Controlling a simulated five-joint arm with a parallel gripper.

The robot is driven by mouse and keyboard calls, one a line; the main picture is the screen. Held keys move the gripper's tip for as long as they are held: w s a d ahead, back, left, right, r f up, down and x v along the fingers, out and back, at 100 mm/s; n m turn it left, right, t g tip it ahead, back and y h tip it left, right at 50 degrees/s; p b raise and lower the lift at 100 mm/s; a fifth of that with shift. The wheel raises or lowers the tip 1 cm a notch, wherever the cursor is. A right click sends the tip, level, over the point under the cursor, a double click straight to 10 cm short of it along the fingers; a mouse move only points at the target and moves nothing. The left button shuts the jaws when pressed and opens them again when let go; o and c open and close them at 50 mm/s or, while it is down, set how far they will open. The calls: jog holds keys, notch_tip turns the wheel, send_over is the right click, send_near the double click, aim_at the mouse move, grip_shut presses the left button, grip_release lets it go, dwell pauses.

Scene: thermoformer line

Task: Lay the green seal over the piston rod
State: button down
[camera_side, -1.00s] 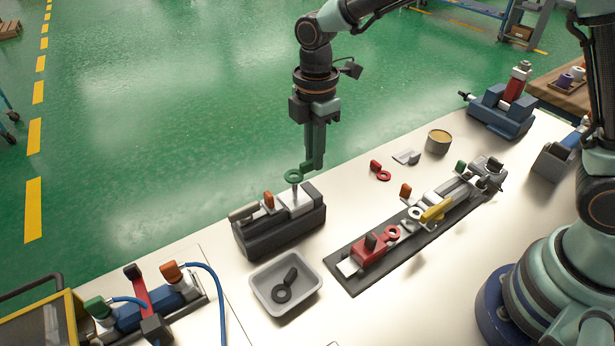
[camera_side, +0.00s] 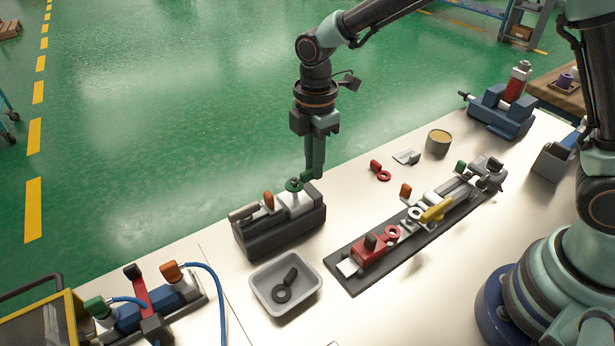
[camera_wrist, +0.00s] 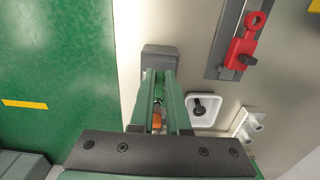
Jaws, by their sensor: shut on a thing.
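The green seal (camera_side: 294,185) is a ring with a tab, held out to the left of my gripper (camera_side: 313,178). My gripper is shut on the tab. The ring lies around the grey piston rod (camera_side: 297,180), whose tip shows in the ring's opening. The rod stands upright on a dark vise-like fixture (camera_side: 280,232) with light grey jaws. Whether the ring rests on anything below is too small to tell.
An orange tab (camera_side: 268,201) stands on the fixture just left of the rod. A grey tray (camera_side: 262,290) with a black ring part sits in front. A dark rail with red and yellow parts (camera_side: 370,252) lies to the right. Open table lies between them.

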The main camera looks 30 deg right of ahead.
jog(key=shift+f, duration=1.4)
jog(key=c, duration=0.8)
grip_release()
notch_tip(320, 180, up, 12)
jog(key=shift+r, duration=0.1)
jog(key=s+d+r+m+t, duration=0.1)
jog(key=s+d+m+t, duration=0.1)
jog(key=s+d+m, duration=0.2)
jog(key=s+d+r+m+t, duration=0.1)
jog(key=s+d+r+m, duration=0.1)
jog(key=s+d+m, duration=0.2)
jog(key=s+d+r+m+t, duration=0.1)
jog(key=s+d+m+t, duration=0.1)
jog(key=s+d+m, duration=0.2)
jog(key=shift+d+r+m+t, duration=0.15)
jog(key=shift+d+m, duration=0.75)
jog(key=shift+m, duration=0.6)
jog(key=shift+d+r+m+t, duration=0.15)
jog(key=shift+d+m, duration=0.75)
jog(key=shift+m, duration=0.6)
